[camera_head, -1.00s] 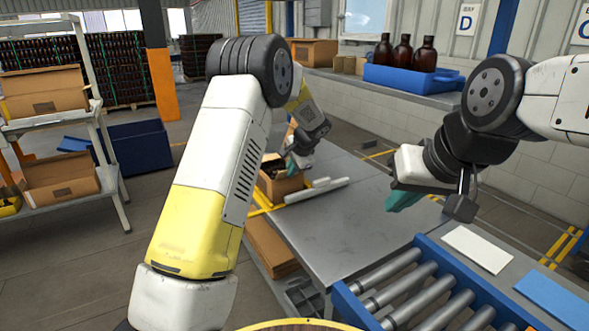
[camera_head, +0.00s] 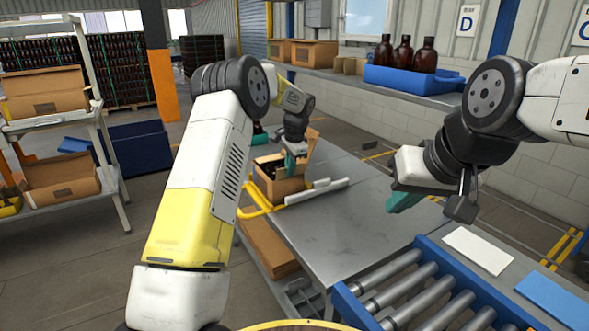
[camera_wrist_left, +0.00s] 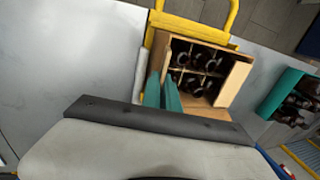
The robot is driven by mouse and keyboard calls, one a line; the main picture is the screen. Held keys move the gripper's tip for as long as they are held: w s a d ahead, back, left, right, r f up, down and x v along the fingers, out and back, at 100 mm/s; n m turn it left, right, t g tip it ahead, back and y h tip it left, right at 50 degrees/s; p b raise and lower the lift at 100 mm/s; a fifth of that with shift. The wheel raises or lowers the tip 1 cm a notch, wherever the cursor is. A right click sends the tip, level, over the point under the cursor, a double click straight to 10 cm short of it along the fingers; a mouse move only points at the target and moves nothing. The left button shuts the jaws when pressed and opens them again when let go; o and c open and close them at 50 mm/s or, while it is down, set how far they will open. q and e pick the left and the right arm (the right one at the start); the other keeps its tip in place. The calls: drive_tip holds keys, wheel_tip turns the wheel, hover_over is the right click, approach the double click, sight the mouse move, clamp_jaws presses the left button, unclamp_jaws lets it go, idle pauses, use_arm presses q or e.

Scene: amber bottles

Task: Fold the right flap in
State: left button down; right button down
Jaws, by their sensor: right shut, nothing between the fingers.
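An open cardboard box (camera_head: 282,190) stands at the far end of the grey metal table. In the left wrist view the box (camera_wrist_left: 238,82) shows dark bottles (camera_wrist_left: 195,60) in a divided inside, with flaps standing out around the opening. My left gripper (camera_head: 291,161) is over the box in the head view. Its two teal fingers (camera_wrist_left: 163,92) lie close together at the box's near left corner in the wrist view; whether a flap edge is between them is unclear. My right gripper (camera_head: 402,201) is shut and empty, away from the box above the table's right side.
A yellow frame (camera_head: 255,211) borders the box, and a pale bar (camera_head: 316,191) lies beside it. A roller conveyor (camera_head: 415,290) stands at the near right. The table's middle (camera_head: 335,232) is clear. A blue tray (camera_head: 410,80) holds amber bottles on the back ledge.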

use_arm(q)
drive_tip(key=shift+w+a+r+g+h, duration=0.15)
drive_tip(key=shift+w+g+h, duration=0.2)
drive_tip(key=shift+g, duration=0.25)
drive_tip(key=shift+w+a+f+g+h, duration=0.1)
drive_tip(key=shift+w+a+g+h, duration=0.1)
drive_tip(key=shift+g+h, duration=0.35)
drive_tip(key=shift+g, duration=0.25)
drive_tip(key=c, duration=1.6)
unclamp_jaws()
drive_tip(key=shift+r, duration=0.15)
